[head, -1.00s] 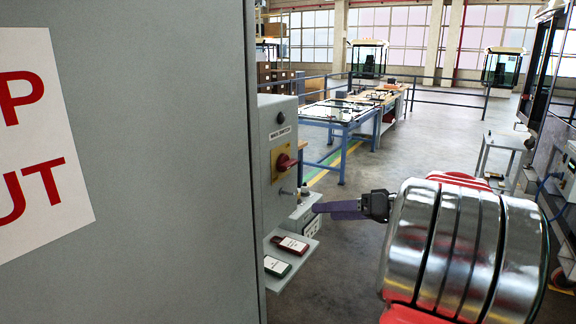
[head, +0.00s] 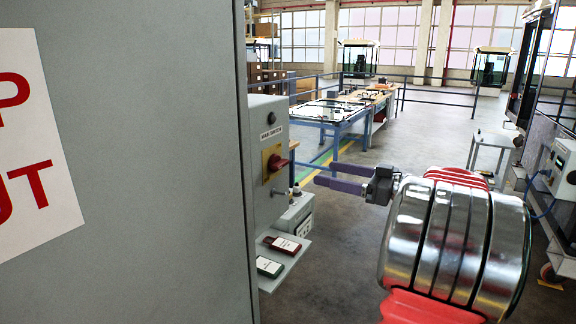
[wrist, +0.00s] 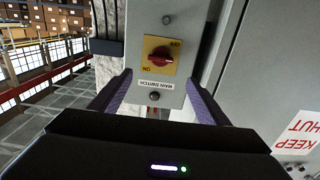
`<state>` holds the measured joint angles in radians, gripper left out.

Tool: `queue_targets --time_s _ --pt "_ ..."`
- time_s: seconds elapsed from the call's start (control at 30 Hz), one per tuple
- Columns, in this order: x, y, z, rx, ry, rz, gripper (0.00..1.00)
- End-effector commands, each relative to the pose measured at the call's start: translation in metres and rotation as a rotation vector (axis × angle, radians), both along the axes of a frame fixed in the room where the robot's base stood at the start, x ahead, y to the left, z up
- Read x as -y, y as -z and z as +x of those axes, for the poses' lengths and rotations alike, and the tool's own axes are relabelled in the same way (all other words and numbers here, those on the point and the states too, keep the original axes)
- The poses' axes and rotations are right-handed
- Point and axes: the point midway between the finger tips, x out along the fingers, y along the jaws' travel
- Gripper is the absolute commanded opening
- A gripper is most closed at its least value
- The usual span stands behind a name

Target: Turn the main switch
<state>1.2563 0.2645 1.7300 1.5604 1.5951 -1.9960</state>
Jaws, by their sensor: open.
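The main switch (head: 278,163) is a red knob on a yellow plate, on the side of a grey box labelled MAIN SWITCH. In the wrist view the switch (wrist: 161,60) appears upside down, with ON and OFF marked on its plate. My gripper (head: 309,172) is open and empty, its purple fingers pointing left toward the box at about the switch's height. In the wrist view the fingers of my gripper (wrist: 158,82) lie either side of the box front in the picture, apart from the knob.
A large grey cabinet (head: 150,150) with a KEEP SHUT sign fills the left. Open floor lies beyond my arm.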

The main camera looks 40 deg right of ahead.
Motion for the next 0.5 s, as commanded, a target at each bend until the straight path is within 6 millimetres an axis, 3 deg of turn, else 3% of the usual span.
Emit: queue_targets --time_s 0.5 --pt "-0.024 0.0 0.064 0.0 -0.004 0.001 0.7"
